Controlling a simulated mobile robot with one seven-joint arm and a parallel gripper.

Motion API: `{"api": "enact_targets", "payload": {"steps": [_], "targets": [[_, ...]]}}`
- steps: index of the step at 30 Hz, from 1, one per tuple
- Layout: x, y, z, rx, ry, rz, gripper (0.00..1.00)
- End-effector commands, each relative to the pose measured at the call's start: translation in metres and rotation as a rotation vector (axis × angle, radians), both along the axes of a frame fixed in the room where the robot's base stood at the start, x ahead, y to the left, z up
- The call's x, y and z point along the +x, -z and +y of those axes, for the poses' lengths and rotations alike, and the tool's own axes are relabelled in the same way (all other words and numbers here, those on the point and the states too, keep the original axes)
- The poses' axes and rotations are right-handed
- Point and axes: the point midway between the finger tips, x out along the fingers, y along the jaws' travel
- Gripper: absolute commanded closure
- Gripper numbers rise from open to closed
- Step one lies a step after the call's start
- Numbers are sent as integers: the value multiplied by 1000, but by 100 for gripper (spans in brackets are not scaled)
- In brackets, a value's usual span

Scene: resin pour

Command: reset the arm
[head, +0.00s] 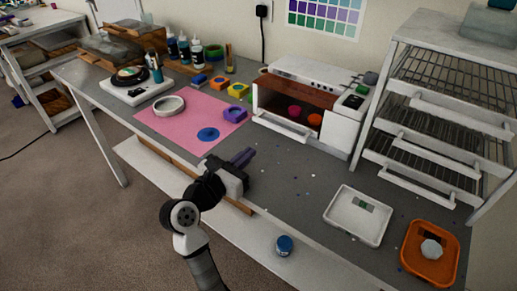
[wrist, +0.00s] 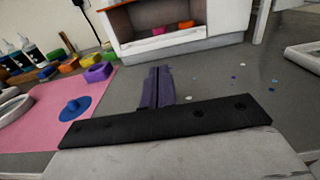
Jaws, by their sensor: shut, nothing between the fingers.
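My gripper (head: 243,158) is at the front edge of the grey workbench (head: 310,190), over the bare top just right of the pink mat. Its purple fingers are together with nothing between them. In the wrist view the shut fingers (wrist: 158,87) point toward the small white oven (wrist: 190,22). No task object is named apart from the arm itself.
The pink mat (head: 185,130) holds a white ring (head: 169,105), a blue round piece (head: 208,134) and a purple mould (head: 235,114). The oven (head: 338,128) stands open behind. A white tray (head: 358,216) and an orange tray (head: 430,253) lie right. A wire rack (head: 430,110) stands far right.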

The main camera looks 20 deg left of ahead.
Motion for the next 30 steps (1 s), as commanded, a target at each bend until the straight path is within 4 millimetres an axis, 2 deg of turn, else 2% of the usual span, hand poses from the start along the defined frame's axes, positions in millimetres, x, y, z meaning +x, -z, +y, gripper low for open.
{"api": "enact_targets", "payload": {"steps": [3, 6, 13, 16, 17, 20, 23, 24, 27, 30], "targets": [[-19, 2, 8, 2, -3, 0, 100], [-29, 1, 11, 1, -3, 0, 100], [-35, 0, 13, 0, -1, 1, 100], [-37, -16, 11, -26, 9, -49, 100], [-39, -26, 10, -44, 17, -79, 100], [-50, -77, 6, -144, 63, -235, 100], [-80, -144, 2, -307, 154, -442, 100], [-96, -171, 1, -385, 205, -524, 100], [-143, -228, 5, -585, 352, -704, 100], [-193, -271, 16, -801, 533, -840, 100]]}}
